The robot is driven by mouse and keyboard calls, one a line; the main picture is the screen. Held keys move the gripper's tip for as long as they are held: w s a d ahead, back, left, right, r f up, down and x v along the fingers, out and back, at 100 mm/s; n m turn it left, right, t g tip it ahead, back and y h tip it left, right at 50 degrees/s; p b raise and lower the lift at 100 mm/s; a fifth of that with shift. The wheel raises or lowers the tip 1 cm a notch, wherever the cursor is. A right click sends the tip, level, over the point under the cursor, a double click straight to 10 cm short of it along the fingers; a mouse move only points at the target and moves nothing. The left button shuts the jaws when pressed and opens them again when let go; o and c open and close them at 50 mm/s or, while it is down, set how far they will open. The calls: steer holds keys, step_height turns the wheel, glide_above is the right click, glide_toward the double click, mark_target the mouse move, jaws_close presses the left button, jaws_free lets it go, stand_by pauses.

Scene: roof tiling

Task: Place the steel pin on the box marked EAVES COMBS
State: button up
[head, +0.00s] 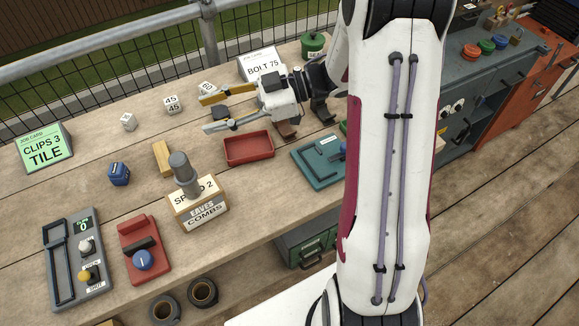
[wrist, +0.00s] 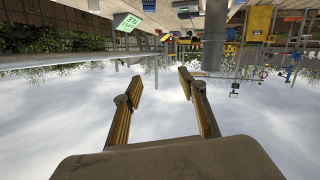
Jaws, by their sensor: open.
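The steel pin (head: 182,172), a grey cylinder with a wider rounded top, stands upright on the box marked EAVES COMBS (head: 207,213). The box is light wood with a white front label. The pin hides part of the "SPEED 2" lettering above that label. My gripper (head: 207,114) is open above the back of the table, behind and to the right of the pin and apart from it. In the wrist view my gripper (wrist: 160,86) shows two spread yellow-edged fingers with only sky between them. The pin's foot meets the box top.
A red tray (head: 249,148) lies between my gripper and a teal plate (head: 318,165). A BOLT 75 card (head: 262,65) stands behind my gripper.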

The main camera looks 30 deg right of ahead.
steer(key=w+d+r+m+t+h, duration=0.4)
steer(key=w+d+r+t+h, duration=0.1)
steer(key=w+r+t+h, duration=0.3)
steer(key=s+d+r+m+h, duration=0.4)
steer(key=d+r+m+h, duration=0.2)
steer(key=d+h, duration=0.1)
steer(key=s+a+f+m+g, duration=0.2)
steer(key=s, duration=0.7)
steer(key=s+a+f+m+g, duration=0.2)
steer(key=s+a+f+g, duration=0.1)
steer(key=s, duration=0.7)
steer(key=s+a+f+m+g, duration=0.2)
steer(key=s+f, duration=0.1)
steer(key=s, duration=0.6)
steer(key=shift+s+a+m, duration=0.25)
steer(key=shift+s+m, duration=0.05)
steer(key=shift+s, duration=0.1)
